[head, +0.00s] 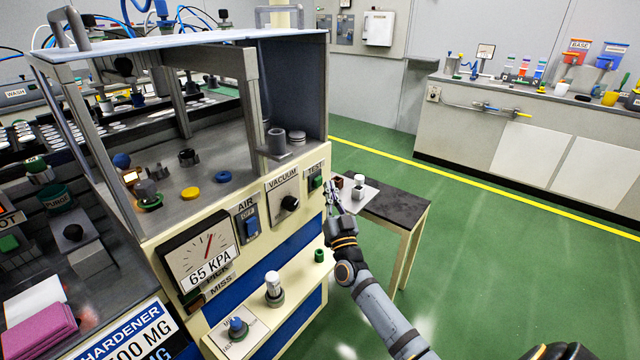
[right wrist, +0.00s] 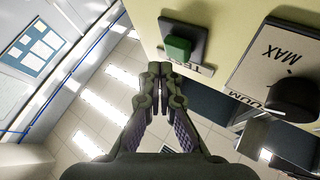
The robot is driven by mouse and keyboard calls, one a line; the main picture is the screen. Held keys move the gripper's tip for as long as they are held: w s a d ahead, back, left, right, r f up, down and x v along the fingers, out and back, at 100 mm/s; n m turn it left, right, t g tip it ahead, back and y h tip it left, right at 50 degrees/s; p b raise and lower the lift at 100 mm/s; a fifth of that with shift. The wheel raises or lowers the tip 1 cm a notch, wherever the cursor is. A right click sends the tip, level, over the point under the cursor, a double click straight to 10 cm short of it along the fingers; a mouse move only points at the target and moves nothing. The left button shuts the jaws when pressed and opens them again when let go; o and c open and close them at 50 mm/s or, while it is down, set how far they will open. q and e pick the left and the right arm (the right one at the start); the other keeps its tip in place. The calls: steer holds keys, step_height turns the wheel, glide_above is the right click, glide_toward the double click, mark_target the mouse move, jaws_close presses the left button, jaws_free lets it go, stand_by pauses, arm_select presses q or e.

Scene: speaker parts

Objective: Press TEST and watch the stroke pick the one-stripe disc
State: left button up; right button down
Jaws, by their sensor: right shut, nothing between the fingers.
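The green TEST button (head: 316,182) sits on the cream front panel of the machine, at its right end. In the right wrist view the button (right wrist: 178,48) stands out from a dark plate, with its label partly hidden. My right gripper (head: 333,203) is shut and empty beside the panel. In the right wrist view its closed fingertips (right wrist: 160,76) are just below and left of the button, seemingly apart from it. Inside the machine lie a yellow disc (head: 190,193) and a blue disc (head: 222,177). I cannot make out a one-stripe disc. My left gripper is not in view.
The panel has a VACUUM knob (head: 289,203), a blue AIR switch (head: 251,226) and a gauge (head: 200,252) marked 65 KPA. A shelf below holds a white-capped part (head: 273,285). A small dark table (head: 400,208) stands right of the machine. Green floor beyond is clear.

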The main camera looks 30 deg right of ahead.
steer(key=shift+w, duration=0.15)
stand_by(0.7)
steer(key=shift+w+a, duration=0.15)
steer(key=shift+w, duration=0.1)
